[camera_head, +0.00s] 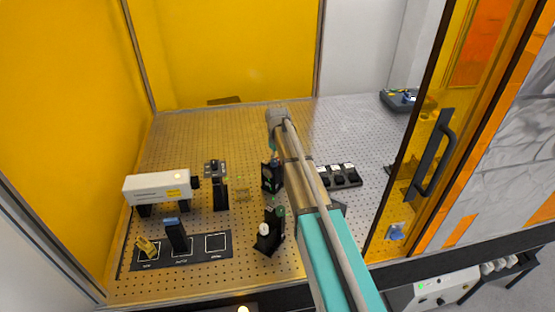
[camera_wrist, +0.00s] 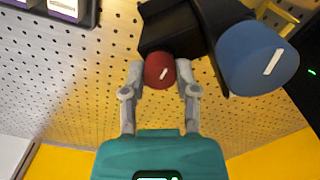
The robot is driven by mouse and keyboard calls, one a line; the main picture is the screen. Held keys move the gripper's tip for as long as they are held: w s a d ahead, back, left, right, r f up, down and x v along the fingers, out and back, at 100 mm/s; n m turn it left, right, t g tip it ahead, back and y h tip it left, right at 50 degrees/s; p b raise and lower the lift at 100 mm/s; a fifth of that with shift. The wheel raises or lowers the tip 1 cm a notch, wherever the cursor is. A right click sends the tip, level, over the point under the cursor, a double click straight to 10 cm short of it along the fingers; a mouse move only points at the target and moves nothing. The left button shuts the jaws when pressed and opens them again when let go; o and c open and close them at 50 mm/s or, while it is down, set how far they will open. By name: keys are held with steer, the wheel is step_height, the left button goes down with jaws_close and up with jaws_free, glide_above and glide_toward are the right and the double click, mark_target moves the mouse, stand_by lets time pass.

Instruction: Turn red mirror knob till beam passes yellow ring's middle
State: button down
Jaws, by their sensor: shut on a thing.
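In the wrist view my gripper (camera_wrist: 160,76) is shut on the red knob (camera_wrist: 156,67), one finger on each side. The knob's face carries a short, slanted white mark. The knob sits on a black mirror mount (camera_wrist: 178,28). A larger blue knob (camera_wrist: 257,58), also white-marked, is on the same mount to the right, apart from the fingers. In the head view a black mount (camera_head: 269,179) stands beside my arm, which hides most of the gripper and the red knob. I cannot make out the beam or the yellow ring.
A white laser box (camera_head: 158,188) and a post mount (camera_head: 220,190) stand at left on the perforated bench (camera_head: 350,130). Another mount (camera_head: 269,238) stands nearer. A black tray (camera_head: 205,259) lies at front left, a black rack (camera_head: 348,183) right of my arm.

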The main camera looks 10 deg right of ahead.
steer(key=shift+m, duration=3.1)
steer(key=shift+c, duration=1.8)
jaws_free()
steer(key=shift+n, duration=0.4)
